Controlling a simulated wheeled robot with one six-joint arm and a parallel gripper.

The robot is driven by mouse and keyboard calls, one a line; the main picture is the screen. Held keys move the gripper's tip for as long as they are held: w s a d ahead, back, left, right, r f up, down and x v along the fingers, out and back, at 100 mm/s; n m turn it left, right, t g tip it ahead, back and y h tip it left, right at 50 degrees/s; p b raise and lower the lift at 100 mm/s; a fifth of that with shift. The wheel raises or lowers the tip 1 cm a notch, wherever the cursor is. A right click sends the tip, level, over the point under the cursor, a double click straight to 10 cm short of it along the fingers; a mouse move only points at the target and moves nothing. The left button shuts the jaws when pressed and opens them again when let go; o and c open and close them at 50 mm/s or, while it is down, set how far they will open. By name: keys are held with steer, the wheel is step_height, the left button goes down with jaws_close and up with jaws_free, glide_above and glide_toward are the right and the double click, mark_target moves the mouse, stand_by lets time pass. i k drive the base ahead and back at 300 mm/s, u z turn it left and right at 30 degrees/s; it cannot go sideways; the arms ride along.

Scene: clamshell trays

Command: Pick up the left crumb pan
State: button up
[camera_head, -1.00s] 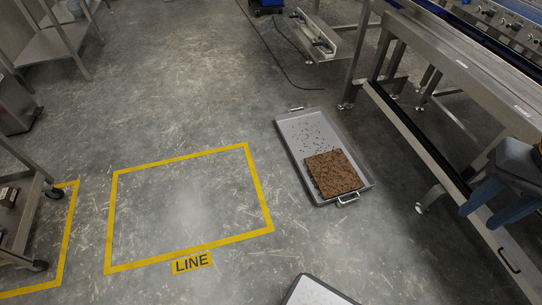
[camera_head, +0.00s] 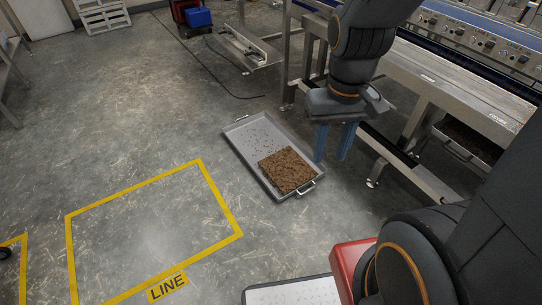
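A grey crumb pan (camera_head: 247,146) lies flat on the floor, left of the machine frame. It has a handle at each end. A brown, crumbly slab (camera_head: 287,170) lies in its near right part, with small crumbs scattered over the bare part. A second pan (camera_head: 462,153) with dark contents sits at the right, under the machine; it is partly hidden by my arm and the frame. My gripper (camera_head: 331,158) hangs with its blue fingers down, to the right of the floor pan in the picture. Its fingers are apart with nothing between them. Its height is hard to tell.
The machine's steel frame (camera_head: 417,175) and its foot stand at the right. A yellow floor outline (camera_head: 222,208) marked LINE lies empty at the left. A low metal stand (camera_head: 250,50) and a dark cable are farther back. The floor around the pan is clear.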

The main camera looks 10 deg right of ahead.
mark_target(473, 145)
steer(key=z, duration=4.2)
steer(key=k, duration=0.55)
steer(key=u, duration=1.5)
steer(key=i, duration=0.5)
steer(key=z, duration=0.05)
